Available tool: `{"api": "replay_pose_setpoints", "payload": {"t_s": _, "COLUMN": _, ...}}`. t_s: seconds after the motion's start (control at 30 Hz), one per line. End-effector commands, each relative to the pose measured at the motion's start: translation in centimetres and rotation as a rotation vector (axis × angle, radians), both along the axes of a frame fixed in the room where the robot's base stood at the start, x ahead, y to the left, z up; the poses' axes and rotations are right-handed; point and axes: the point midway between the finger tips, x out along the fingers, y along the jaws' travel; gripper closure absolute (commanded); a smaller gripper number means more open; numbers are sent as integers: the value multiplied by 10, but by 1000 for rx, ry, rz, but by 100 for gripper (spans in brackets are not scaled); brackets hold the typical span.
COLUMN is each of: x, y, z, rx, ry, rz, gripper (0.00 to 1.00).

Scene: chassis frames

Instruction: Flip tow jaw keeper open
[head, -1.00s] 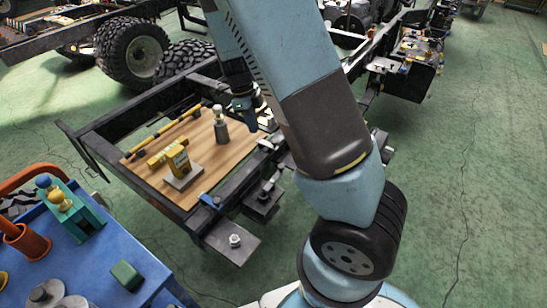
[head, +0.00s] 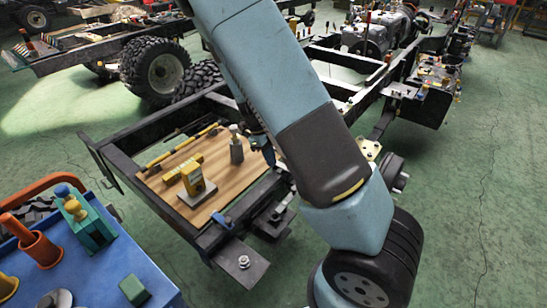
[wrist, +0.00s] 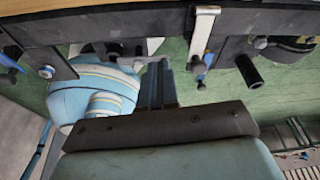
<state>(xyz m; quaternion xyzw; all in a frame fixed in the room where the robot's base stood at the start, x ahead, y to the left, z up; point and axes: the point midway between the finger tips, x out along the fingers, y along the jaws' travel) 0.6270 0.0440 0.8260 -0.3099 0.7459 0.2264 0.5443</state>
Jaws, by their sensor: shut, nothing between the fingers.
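My gripper (wrist: 157,85) shows in the wrist view as two narrow blue-grey fingers, side by side and closed together with nothing held. They are below the dark chassis beam (wrist: 100,28). To their right, a pale metal strap (wrist: 203,35) hangs from the beam with a dark knob near its lower end. A black bracket with a pin (wrist: 248,70) is further right. I cannot tell for certain which part is the tow jaw keeper. In the head view the gripper is mostly hidden behind my arm, near the frame's right rail.
A wooden board (head: 215,195) on the chassis frame carries a yellow-and-grey block (head: 195,183), a grey post (head: 236,150) and a yellow bar. A blue cart (head: 90,275) with parts stands at lower left. A wheeled chassis stands behind. Green floor is clear at right.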

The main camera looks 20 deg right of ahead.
Motion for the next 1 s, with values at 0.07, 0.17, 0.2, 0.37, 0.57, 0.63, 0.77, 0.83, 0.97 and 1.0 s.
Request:
{"api": "replay_pose_setpoints", "payload": {"t_s": 0.07, "x": -4, "y": -4, "z": -15, "rx": -1, "ry": 3, "rz": -3, "gripper": 100}}
{"api": "replay_pose_setpoints", "payload": {"t_s": 0.17, "x": -8, "y": -8, "z": -32, "rx": -1, "ry": 3, "rz": -3, "gripper": 100}}
{"api": "replay_pose_setpoints", "payload": {"t_s": 0.2, "x": -10, "y": -10, "z": -38, "rx": -1, "ry": 4, "rz": -3, "gripper": 100}}
{"api": "replay_pose_setpoints", "payload": {"t_s": 0.37, "x": -15, "y": -15, "z": -65, "rx": 0, "ry": 3, "rz": -4, "gripper": 100}}
{"api": "replay_pose_setpoints", "payload": {"t_s": 0.57, "x": -33, "y": -33, "z": -70, "rx": 0, "ry": 1, "rz": -3, "gripper": 100}}
{"api": "replay_pose_setpoints", "payload": {"t_s": 0.63, "x": -37, "y": -37, "z": -71, "rx": 1, "ry": 0, "rz": -2, "gripper": 100}}
{"api": "replay_pose_setpoints", "payload": {"t_s": 0.77, "x": -42, "y": -42, "z": -72, "rx": 0, "ry": 0, "rz": -1, "gripper": 100}}
{"api": "replay_pose_setpoints", "payload": {"t_s": 0.83, "x": -43, "y": -43, "z": -72, "rx": 1, "ry": 0, "rz": -1, "gripper": 100}}
{"api": "replay_pose_setpoints", "payload": {"t_s": 0.97, "x": -43, "y": -43, "z": -72, "rx": 0, "ry": -1, "rz": -1, "gripper": 100}}
{"api": "replay_pose_setpoints", "payload": {"t_s": 1.0, "x": -43, "y": -43, "z": -72, "rx": 0, "ry": -1, "rz": -1, "gripper": 100}}
